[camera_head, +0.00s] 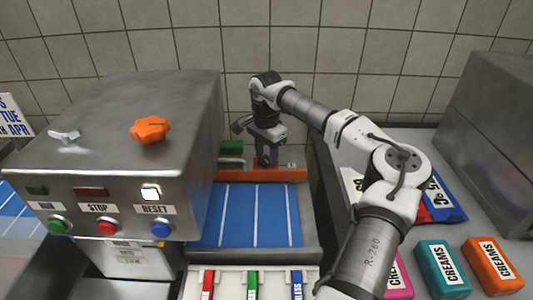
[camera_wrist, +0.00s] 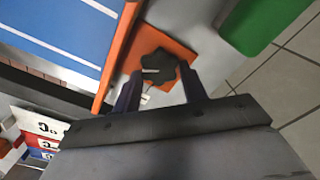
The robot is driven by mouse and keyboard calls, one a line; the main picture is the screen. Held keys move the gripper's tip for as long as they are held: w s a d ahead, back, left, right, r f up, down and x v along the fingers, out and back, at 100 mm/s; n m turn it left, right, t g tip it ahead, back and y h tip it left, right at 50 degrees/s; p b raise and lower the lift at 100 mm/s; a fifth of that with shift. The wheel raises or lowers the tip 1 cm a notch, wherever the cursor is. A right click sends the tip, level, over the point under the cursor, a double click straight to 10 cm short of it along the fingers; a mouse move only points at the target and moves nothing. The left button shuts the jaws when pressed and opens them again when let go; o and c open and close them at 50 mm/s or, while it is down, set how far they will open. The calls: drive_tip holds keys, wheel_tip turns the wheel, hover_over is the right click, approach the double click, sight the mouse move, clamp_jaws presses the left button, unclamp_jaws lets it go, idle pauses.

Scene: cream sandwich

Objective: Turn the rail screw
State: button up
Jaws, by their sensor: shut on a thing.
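The rail screw is a dark lobed knob (camera_wrist: 160,66) with a small pale mark, on an orange plate that joins the orange rail (camera_head: 225,175). The rail also shows in the wrist view (camera_wrist: 118,55). My gripper (camera_wrist: 161,82) has one finger on each side of the knob and is shut on it. In the head view my gripper (camera_head: 267,158) points down at the back of the blue belt, over the right part of the rail. The knob is hidden there behind the gripper.
A metal machine (camera_head: 160,90) with an orange knob (camera_head: 150,130) and buttons stands left. The blue belt (camera_head: 243,215) lies in front of the rail. A green block (camera_head: 231,147) sits close left of my gripper. Teal (camera_head: 443,268) and orange (camera_head: 492,265) cream packs lie right.

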sight(266, 159)
drive_tip(key=shift+n, duration=0.9)
drive_tip(key=shift+w, duration=0.1)
drive_tip(key=o, duration=1)
drive_tip(key=shift+c, duration=0.2)
drive_tip(key=shift+r, duration=0.1)
wheel_tip(266, 159, up, 14)
drive_tip(key=b, duration=0.2)
drive_tip(key=shift+f, duration=0.2)
